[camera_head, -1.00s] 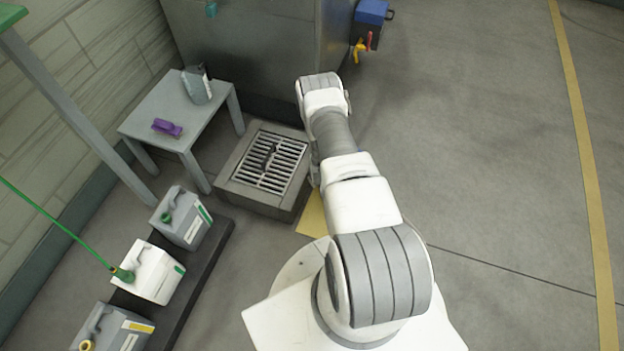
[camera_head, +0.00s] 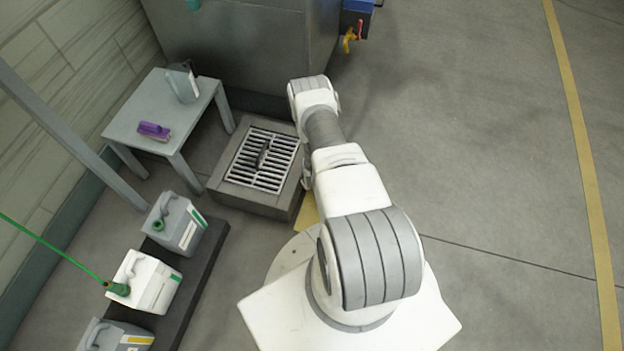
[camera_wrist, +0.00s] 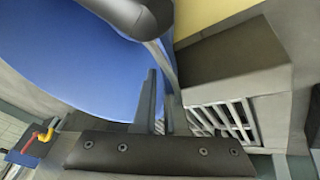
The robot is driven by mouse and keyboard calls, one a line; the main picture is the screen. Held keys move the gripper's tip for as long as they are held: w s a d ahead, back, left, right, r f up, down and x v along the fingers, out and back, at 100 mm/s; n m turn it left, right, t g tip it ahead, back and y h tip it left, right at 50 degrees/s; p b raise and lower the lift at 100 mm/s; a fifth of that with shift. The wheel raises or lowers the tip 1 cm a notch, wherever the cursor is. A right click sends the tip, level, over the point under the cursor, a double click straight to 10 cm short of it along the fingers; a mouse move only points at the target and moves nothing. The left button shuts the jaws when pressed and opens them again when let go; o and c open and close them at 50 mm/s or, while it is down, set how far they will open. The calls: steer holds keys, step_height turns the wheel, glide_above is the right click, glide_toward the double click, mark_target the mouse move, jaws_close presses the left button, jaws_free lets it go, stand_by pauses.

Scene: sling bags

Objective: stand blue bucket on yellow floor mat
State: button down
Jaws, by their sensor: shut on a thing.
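The blue bucket (camera_wrist: 60,60) fills the left of the wrist view, close up and cut off by the frame. A dark grey bar (camera_wrist: 128,14), perhaps its handle, crosses the top. My gripper (camera_wrist: 162,85) is shut on the bucket at its edge; the exact contact is hard to make out. The yellow floor mat (camera_wrist: 203,14) shows at the top of the wrist view, beyond the stone block. In the head view only a small piece of the mat (camera_head: 307,218) shows beside my arm. There my arm hides the gripper and the bucket.
A raised drain block with a metal grate (camera_head: 262,160) lies left of my arm and close to the gripper in the wrist view (camera_wrist: 240,60). A grey table (camera_head: 135,112) and several canisters on a dark plinth (camera_head: 205,275) stand left. Floor to the right is clear.

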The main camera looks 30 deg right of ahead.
steer(key=c, duration=1.4)
jaws_free()
steer(key=shift+f, duration=0.1)
steer(key=o, duration=0.4)
steer(key=shift+o, duration=0.2)
